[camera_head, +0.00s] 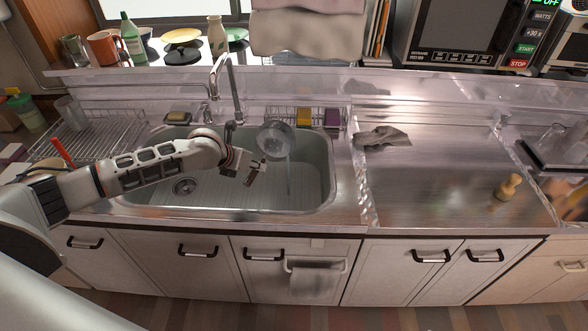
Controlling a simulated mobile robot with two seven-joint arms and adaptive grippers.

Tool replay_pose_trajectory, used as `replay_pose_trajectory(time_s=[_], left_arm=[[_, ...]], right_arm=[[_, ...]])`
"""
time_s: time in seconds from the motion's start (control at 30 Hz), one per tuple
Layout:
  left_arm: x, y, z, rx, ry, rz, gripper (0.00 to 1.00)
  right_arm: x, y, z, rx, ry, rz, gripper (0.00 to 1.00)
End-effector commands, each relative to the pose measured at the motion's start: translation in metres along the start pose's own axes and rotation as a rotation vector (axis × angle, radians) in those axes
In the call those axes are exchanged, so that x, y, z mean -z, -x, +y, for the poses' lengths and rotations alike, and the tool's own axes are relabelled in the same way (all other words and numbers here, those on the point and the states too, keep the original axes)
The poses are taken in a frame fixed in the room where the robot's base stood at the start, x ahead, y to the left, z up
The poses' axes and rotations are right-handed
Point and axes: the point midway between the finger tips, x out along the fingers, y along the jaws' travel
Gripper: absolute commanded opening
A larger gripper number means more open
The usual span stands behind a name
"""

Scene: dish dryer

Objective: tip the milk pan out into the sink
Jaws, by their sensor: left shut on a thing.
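The milk pan (277,139), a small grey metal pan, is held tilted on its side above the sink (318,199). A thin pale stream (289,176) falls below it toward the sink floor. My left gripper (252,168) reaches in from the left over the sink, just left of and below the pan, and is shut on it. The exact grip on the handle is too small to make out. The drain (184,187) shows at the left of the sink floor. My right gripper is not in view.
The tall faucet (228,88) stands behind the sink, close to the pan and my left wrist. A wire basket with sponges (331,117) hangs at the back rim. A grey cloth (383,138) lies on the mostly clear right counter (440,185). A dish rack (98,138) is left.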

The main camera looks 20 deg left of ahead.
Motion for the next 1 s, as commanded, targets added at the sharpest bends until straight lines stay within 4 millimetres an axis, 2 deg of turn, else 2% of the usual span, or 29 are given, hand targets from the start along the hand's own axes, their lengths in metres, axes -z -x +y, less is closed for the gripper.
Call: replay_pose_trajectory(time_s=[1.0], left_arm=[[0.003, 0.004, -0.012, -0.068, -0.065, -0.058, 0.00]], right_arm=[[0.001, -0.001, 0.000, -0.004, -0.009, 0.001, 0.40]])
